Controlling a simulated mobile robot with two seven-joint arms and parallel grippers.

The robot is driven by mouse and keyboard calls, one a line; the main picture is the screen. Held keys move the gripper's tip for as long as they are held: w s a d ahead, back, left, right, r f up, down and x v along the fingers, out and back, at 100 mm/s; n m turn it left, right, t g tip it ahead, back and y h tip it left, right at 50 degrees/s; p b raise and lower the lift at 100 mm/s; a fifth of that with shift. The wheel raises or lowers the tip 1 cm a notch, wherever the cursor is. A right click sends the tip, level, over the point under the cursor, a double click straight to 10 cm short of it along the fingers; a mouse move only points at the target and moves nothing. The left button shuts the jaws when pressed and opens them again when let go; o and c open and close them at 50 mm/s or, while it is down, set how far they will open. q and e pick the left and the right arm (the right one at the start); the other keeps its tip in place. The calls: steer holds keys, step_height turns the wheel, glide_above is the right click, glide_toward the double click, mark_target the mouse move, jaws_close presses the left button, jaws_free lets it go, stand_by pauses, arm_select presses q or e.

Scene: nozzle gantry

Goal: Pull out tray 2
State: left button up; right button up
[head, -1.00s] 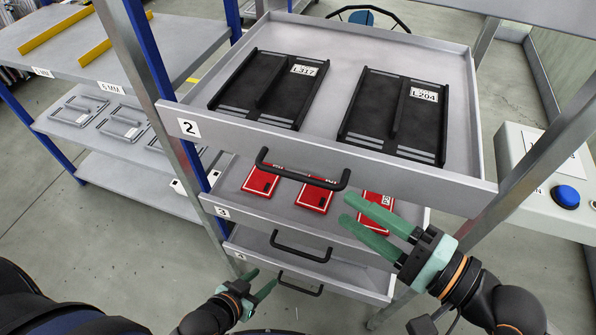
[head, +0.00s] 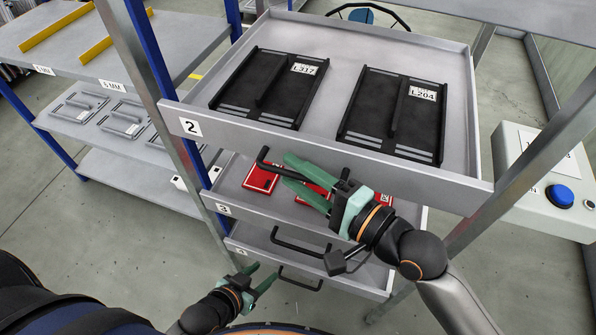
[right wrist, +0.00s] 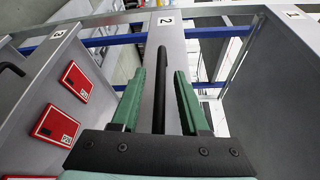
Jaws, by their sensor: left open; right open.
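Tray 2 (head: 215,135) is the upper grey drawer, with a "2" label on its front; it stands out of the rack and holds two black plates marked L317 (head: 270,88) and L204 (head: 395,112). Its black bar handle (head: 263,158) is partly hidden by my right gripper (head: 287,169). In the right wrist view the handle (right wrist: 160,90) lies between the two green fingers of the right gripper (right wrist: 160,95), which are open and apart from each other. My left gripper (head: 262,277) is open and empty, low in front of the bottom drawer.
A lower drawer also has a black handle (head: 300,279). The rack's metal posts (head: 160,85) stand at both sides. A control box with a blue button (head: 560,196) is at right.

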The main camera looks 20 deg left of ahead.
steer(key=shift+c, duration=0.2)
jaws_close()
stand_by(1.1)
